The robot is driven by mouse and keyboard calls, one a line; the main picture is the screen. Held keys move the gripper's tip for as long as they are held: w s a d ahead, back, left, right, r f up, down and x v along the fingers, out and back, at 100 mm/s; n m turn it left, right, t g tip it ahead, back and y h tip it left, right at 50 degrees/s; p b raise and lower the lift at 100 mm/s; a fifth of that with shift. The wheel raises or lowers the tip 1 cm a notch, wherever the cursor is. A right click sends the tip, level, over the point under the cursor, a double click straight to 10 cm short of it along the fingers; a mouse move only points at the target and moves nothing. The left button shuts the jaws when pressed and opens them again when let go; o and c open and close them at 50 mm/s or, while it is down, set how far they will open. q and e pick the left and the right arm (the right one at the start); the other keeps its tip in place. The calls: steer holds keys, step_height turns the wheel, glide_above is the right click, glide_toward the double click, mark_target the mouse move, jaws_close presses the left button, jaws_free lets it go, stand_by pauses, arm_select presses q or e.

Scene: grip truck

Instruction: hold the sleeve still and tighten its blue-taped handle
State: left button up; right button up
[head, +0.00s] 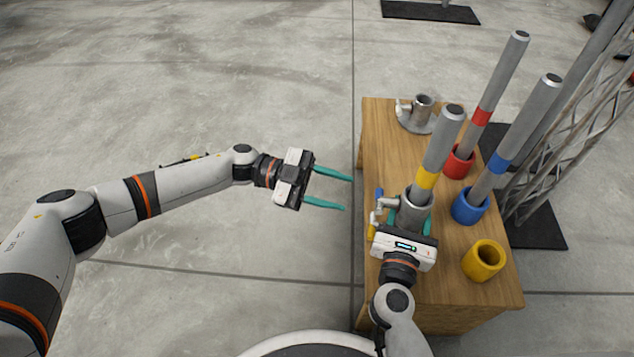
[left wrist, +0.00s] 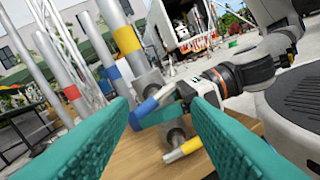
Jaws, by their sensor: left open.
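The grey metal sleeve (head: 414,212) stands on the wooden table, with a yellow-banded grey pole (head: 440,150) upright in it. Its blue-taped handle (head: 380,194) and yellow-taped handle (head: 372,231) stick out on its left side. Both handles also show in the left wrist view, blue (left wrist: 144,110) above yellow (left wrist: 184,150). My right gripper (head: 411,220) has its teal fingers on either side of the sleeve and looks closed on it; the contact is partly hidden. My left gripper (head: 328,190) is open and empty, left of the table, apart from the handles and pointing towards them.
The wooden table (head: 385,125) also holds a grey socket on a round plate (head: 419,115), a red cup (head: 458,163) and a blue cup (head: 468,208) with poles, and an empty yellow cup (head: 484,260). A lattice truss (head: 560,150) stands at right. Floor left of the table is clear.

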arm_select(q)
steer(key=shift+v, duration=1.65)
arm_select(e)
steer(key=shift+f, duration=0.2)
steer(key=o, duration=1.3)
steer(key=shift+d, duration=0.1)
steer(key=shift+o, duration=0.9)
steer(key=shift+r, duration=0.1)
steer(key=shift+s, duration=0.1)
